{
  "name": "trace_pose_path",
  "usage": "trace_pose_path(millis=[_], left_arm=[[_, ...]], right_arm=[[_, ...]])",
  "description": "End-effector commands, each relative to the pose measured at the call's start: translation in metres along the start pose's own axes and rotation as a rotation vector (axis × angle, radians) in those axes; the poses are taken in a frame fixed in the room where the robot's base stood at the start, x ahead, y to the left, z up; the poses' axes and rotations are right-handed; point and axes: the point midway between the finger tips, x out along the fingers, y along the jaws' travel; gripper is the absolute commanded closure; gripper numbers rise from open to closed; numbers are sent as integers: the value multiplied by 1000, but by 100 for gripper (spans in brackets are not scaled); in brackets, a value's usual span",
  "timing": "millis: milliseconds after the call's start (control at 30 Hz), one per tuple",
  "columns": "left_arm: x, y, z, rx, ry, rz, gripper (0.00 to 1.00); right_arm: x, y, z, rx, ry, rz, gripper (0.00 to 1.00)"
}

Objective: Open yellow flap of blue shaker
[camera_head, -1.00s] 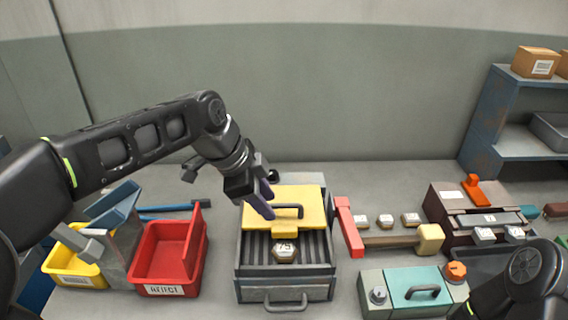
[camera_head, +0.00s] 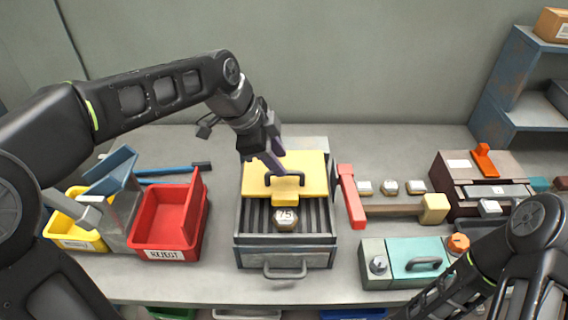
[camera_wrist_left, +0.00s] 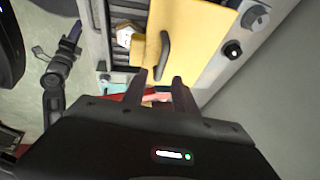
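The yellow flap (camera_head: 316,172) lies flat over the back part of the grey-blue shaker (camera_head: 285,257); it also shows in the left wrist view (camera_wrist_left: 200,35). Its dark handle (camera_head: 300,181) stands up from it. My left gripper (camera_head: 277,168) is at the handle. In the left wrist view its two fingers (camera_wrist_left: 157,88) are apart and empty, with the handle (camera_wrist_left: 164,50) just ahead, roughly between them. Contact cannot be told. My right gripper (camera_wrist_left: 72,38) seems to show at the left of the wrist view, too small to judge its fingers.
A hex piece marked 75 (camera_head: 286,216) sits on the shaker's open front slats. A red reject bin (camera_head: 165,231) stands to the left. A red-ended bar (camera_head: 349,195) and a teal box (camera_head: 407,262) stand close on the right.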

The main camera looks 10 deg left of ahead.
Motion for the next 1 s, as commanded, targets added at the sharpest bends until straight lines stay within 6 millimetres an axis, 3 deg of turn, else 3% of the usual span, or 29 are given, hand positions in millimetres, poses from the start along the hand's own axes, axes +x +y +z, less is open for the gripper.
trace_pose_path(millis=[233, 567, 1000], left_arm=[[32, 0, 0, -1, -1, 0, 66], [38, 0, 0, -1, 0, -2, 66], [38, 0, 0, -1, 0, -2, 100]], right_arm=[[-5, -2, 1, 1, -2, 2, 64], [-5, -1, 1, 2, -2, 2, 64], [-5, -2, 1, 1, -2, 2, 64]])
